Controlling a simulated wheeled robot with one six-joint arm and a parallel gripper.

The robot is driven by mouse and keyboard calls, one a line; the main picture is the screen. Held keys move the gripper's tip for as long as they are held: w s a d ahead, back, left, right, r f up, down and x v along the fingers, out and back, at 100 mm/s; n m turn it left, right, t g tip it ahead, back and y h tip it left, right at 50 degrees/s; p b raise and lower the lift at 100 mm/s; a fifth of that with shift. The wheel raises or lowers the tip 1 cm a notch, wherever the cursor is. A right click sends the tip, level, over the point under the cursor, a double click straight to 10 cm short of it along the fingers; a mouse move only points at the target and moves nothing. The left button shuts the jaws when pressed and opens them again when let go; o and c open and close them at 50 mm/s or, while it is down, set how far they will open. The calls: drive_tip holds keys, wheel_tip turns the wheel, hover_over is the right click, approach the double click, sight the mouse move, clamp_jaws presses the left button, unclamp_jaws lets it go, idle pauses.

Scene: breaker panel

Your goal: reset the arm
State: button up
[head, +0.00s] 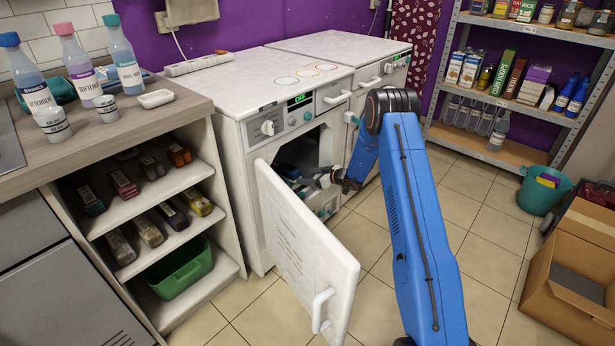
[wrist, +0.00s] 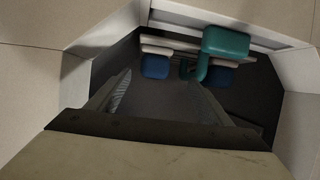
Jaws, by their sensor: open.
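My gripper (head: 322,182) is at the opening of the left white machine (head: 230,85), whose door (head: 305,245) stands open. Inside the opening a teal part (head: 288,171) shows just left of my gripper. In the wrist view my gripper (wrist: 158,78) is open and empty, its two fingers pointing into the dark opening. Beyond them are a teal lever (wrist: 228,42) on a teal stem, and blue switches at left (wrist: 155,66) and right (wrist: 222,76). The teal lever is up and right of the fingers. I cannot tell whether the right fingertip touches the stem.
The open door's handle (head: 321,310) sticks out at the front. A second white machine (head: 340,46) stands to the right. A shelf counter (head: 150,120) with bottles is at left. A cardboard box (head: 575,270) and a teal bucket (head: 541,192) stand at right. The middle floor is clear.

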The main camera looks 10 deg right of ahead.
drive_tip(key=s+a+r+g, duration=0.25)
drive_tip(key=s+r, duration=0.35)
drive_tip(key=r, duration=0.3)
drive_tip(key=s+a+r+g+y, duration=0.1)
drive_tip(key=s+a+r, duration=0.2)
drive_tip(key=s+r, duration=0.45)
drive_tip(key=s+a+r+g, duration=0.25)
drive_tip(key=s+r, duration=0.25)
drive_tip(key=r, duration=0.5)
drive_tip(key=s+r+m+h, duration=0.1)
drive_tip(key=s+r, duration=0.3)
drive_tip(key=s, duration=0.3)
drive_tip(key=s+r+g+h, duration=0.1)
drive_tip(key=s+r, duration=0.2)
drive_tip(key=s, duration=0.4)
drive_tip(key=s+r+m, duration=0.1)
drive_tip(key=s+r, duration=0.3)
drive_tip(key=s, duration=0.2)
drive_tip(key=s+d+m+h, duration=0.2)
drive_tip(key=s+d, duration=0.2)
drive_tip(key=s, duration=0.6)
drive_tip(key=s+d+m+t+h, duration=0.1)
drive_tip(key=s+d+m+h, duration=0.1)
drive_tip(key=s, duration=0.9)
drive_tip(key=s+d+m+h, duration=0.2)
drive_tip(key=s+d+h, duration=0.2)
drive_tip(key=s, duration=0.6)
drive_tip(key=shift+s+d+r+t, duration=0.25)
drive_tip(key=shift+d+r+t, duration=0.1)
drive_tip(key=shift+d, duration=0.5)
